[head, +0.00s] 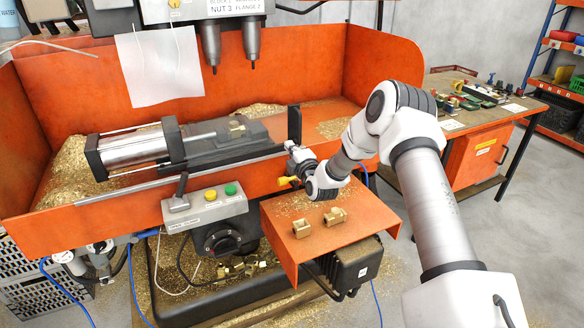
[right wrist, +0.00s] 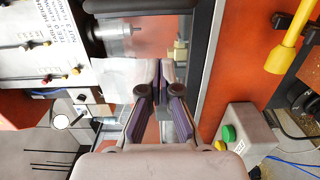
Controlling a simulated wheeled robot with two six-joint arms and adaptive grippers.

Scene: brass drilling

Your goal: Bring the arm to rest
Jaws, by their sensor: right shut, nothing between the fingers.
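My right arm reaches in from the right in the head view. Its gripper (head: 298,160) is in front of the drilling machine's vise, above the orange front edge. In the right wrist view the two fingers of the right gripper (right wrist: 159,72) are together with nothing between them. Two brass pieces (head: 301,228) (head: 335,216) lie apart on the small orange shelf (head: 355,238), below the gripper. My left gripper is not in view.
The pneumatic cylinder (head: 140,153) and vise stand in the orange chip tray (head: 330,65). A control box (head: 205,208) with green and yellow buttons is at the front. Twin drill spindles (head: 230,45) hang above. A workbench (head: 480,115) stands at right, with open floor before it.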

